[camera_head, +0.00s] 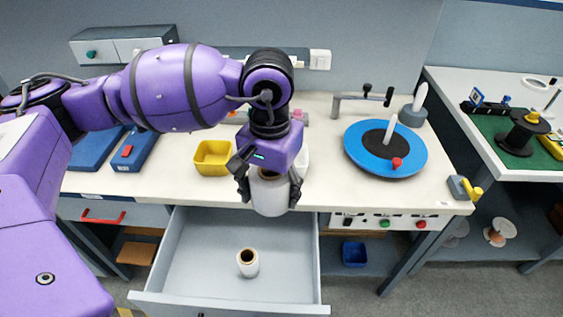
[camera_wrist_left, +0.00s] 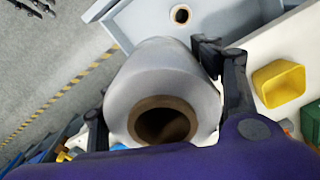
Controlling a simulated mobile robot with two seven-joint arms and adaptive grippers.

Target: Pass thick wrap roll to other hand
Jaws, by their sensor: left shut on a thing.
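The thick wrap roll (camera_head: 270,194) is a wide, pale grey roll with a brown core. My left gripper (camera_head: 269,184) is shut on it and holds it upright from above, over the table's front edge by the open drawer. In the left wrist view the roll (camera_wrist_left: 165,85) fills the middle, with its brown core end facing the camera and a dark finger of my left gripper (camera_wrist_left: 160,100) on each side. A thinner roll (camera_head: 248,262) with a brown core stands in the open drawer; it also shows in the left wrist view (camera_wrist_left: 181,14). My right gripper is not in view.
The open drawer (camera_head: 185,280) juts out below the white table (camera_head: 330,165). A yellow bin (camera_head: 212,158) stands left of my gripper. A blue turntable (camera_head: 358,148) with a white post is at the right. A blue bin (camera_head: 354,254) sits on the lower shelf.

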